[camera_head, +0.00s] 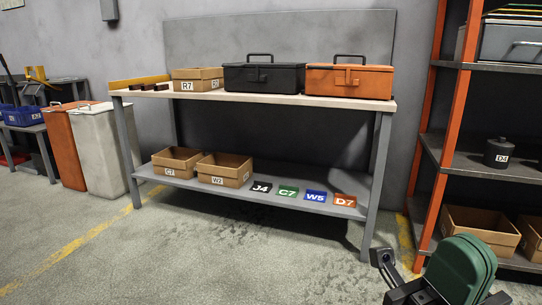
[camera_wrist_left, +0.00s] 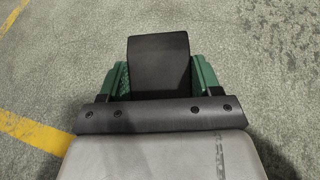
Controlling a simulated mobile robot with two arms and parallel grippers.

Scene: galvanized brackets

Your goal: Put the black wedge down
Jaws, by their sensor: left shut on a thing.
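The black wedge (camera_wrist_left: 158,62) is in the left wrist view, a dark block between the two green fingers of my left gripper (camera_wrist_left: 161,78). The left gripper is shut on it, with a finger on either side. The wedge's far end sticks out past the fingers, and its near part is hidden by the gripper body. Concrete floor shows around it. Neither the wedge nor the left gripper is in the head view. My right gripper (camera_head: 385,261) is at the bottom right of the head view, partly cut off; its opening is not clear.
A workbench (camera_head: 140,92) holds a black toolbox (camera_head: 263,80), an orange toolbox (camera_head: 350,83) and an open carton (camera_head: 197,82). Its lower shelf (camera_head: 267,186) has two cartons and labelled cards. An orange-framed rack (camera_head: 446,135) stands at right. The floor in front is clear.

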